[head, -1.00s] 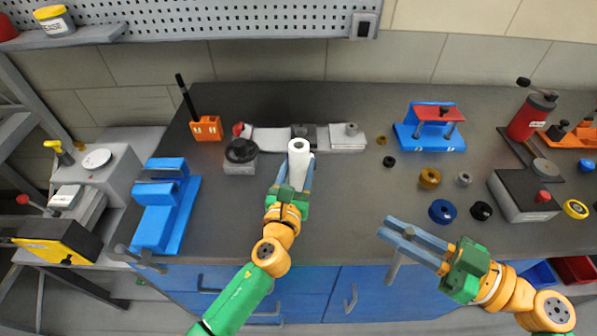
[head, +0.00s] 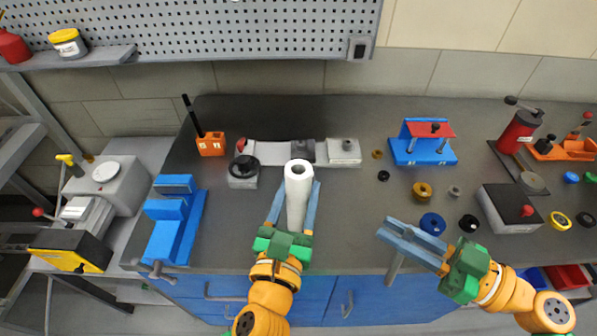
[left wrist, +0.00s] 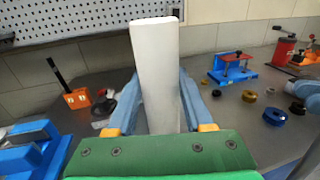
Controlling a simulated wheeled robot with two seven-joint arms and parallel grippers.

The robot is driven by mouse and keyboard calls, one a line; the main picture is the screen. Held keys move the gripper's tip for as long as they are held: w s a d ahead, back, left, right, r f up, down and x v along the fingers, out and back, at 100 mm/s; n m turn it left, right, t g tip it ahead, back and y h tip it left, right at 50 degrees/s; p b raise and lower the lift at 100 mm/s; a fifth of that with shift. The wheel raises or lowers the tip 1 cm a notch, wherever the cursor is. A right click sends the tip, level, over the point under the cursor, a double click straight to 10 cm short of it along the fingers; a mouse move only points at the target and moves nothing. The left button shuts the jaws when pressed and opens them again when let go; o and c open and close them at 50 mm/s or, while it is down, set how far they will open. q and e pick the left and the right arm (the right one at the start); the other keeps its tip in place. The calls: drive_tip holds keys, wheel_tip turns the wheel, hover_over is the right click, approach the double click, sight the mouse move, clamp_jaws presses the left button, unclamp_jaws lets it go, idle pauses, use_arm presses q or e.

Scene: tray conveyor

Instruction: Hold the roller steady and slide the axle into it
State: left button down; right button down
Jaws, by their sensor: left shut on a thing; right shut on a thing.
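The roller (head: 298,200) is a white tube with a dark hole in its top end. My left gripper (head: 295,196) is shut on it, one blue finger on each side, and holds it roughly upright over the middle of the bench. The roller also fills the middle of the left wrist view (left wrist: 157,80), where its hole does not show. My right gripper (head: 388,230) is shut on the axle (head: 395,266), a thin grey rod hanging down below the fingers near the bench's front edge. The axle is apart from the roller, to its right. The axle's upper part is hidden by the fingers.
Behind the roller lies a grey fixture (head: 344,152). A blue stand with a red top (head: 424,150) is at the back right. Several rings, including a blue one (head: 432,223), lie on the right. A blue block (head: 172,240) stands on the left.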

use_arm(q)
drive_tip(key=shift+s+r, duration=0.25)
drive_tip(key=shift+s, duration=0.3)
drive_tip(key=shift+s+r, duration=0.25)
drive_tip(key=shift+s, duration=0.3)
use_arm(e)
drive_tip(key=shift+w, duration=0.1)
use_arm(q)
drive_tip(key=shift+w, duration=0.1)
drive_tip(key=w+f, duration=1.2)
drive_tip(key=w, duration=0.2)
use_arm(e)
drive_tip(key=shift+f, duration=0.1)
use_arm(q)
drive_tip(key=shift+f, duration=0.15)
drive_tip(key=shift+f, duration=0.1)
use_arm(e)
drive_tip(key=shift+f, duration=0.1)
